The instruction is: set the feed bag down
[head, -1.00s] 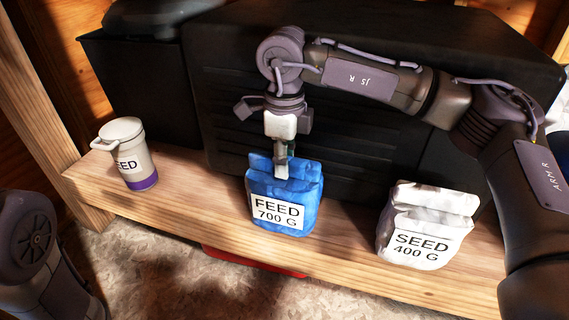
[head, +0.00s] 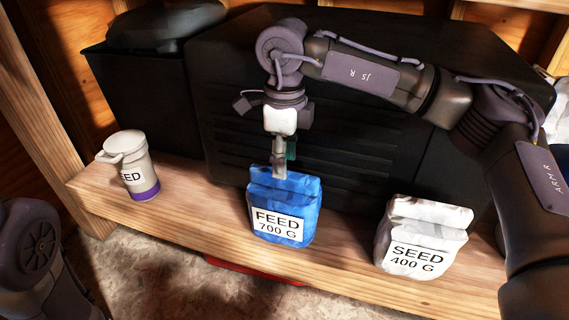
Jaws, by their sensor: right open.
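The blue feed bag (head: 283,207), labelled FEED 700 G, stands upright on the wooden shelf (head: 190,215). My right gripper (head: 279,172) is open and points down just above the bag's top fold. Its fingertips are close to the bag's top; whether they touch it I cannot tell. My left arm shows only as a link at the lower left edge, and its gripper is out of view.
A white seed bag (head: 421,238), labelled SEED 400 G, stands to the right on the shelf. A white and purple feed shaker (head: 134,166) stands at the left end. A large black box (head: 350,120) closes off the back. Something red (head: 250,270) lies below the shelf.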

